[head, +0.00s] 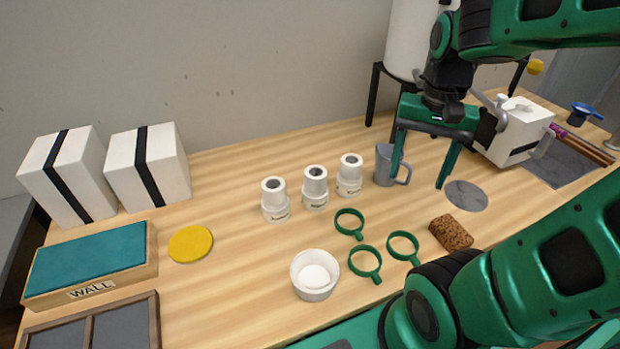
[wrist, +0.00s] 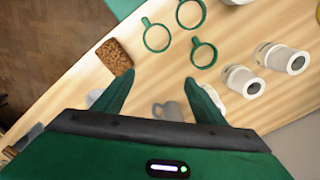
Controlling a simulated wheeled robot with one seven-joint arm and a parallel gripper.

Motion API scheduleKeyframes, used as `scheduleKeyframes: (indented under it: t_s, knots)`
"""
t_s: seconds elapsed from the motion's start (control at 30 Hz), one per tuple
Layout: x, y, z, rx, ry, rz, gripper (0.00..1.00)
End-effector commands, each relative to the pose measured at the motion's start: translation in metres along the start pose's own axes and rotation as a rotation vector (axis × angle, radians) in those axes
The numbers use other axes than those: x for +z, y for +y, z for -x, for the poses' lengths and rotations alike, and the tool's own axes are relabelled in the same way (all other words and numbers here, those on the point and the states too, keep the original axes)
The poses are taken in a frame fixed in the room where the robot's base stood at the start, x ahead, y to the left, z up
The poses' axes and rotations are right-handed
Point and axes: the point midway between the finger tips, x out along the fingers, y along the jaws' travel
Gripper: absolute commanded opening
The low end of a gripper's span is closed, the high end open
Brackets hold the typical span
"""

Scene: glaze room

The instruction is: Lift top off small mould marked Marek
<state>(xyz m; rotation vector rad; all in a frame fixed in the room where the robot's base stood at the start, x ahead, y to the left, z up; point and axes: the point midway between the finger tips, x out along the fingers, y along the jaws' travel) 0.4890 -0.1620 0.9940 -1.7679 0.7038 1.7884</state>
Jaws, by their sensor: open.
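No label clearly reads Marek. Two larger banded white blocks (head: 62,178) and (head: 148,165) stand at the left. Three small white cylinders with grey tops, (head: 275,205), (head: 315,190) and (head: 349,178), bear labels too small to read surely. My gripper (head: 420,177) is open and empty, pointing down above the table beside a grey jug (head: 383,163). In the wrist view, the jug (wrist: 168,109) shows between the fingers (wrist: 154,78).
Three green rings (head: 366,262), a brown cork-like block (head: 451,233), a white bowl (head: 314,283) and a grey disc (head: 467,196) lie in front. A yellow disc (head: 191,244) and a teal pad marked WALL (head: 90,262) are at the left. A white tank (head: 405,40) stands behind.

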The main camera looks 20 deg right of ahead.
Motion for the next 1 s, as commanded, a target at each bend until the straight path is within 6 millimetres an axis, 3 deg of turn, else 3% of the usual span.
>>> scheduleKeyframes:
  t_s: [0.1,0.3,0.5,0.7,1.0]
  knots:
    - [-0.016,-0.051,0.008,0.007,-0.002,-0.103,0.64]
    - [-0.024,-0.136,0.015,0.014,0.001,-0.290,0.64]
    - [-0.017,-0.199,0.016,0.017,0.003,-0.425,0.64]
    - [-0.011,-0.223,0.011,0.019,0.004,-0.481,0.64]
    - [-0.011,-0.224,-0.030,0.020,0.004,-0.485,0.64]
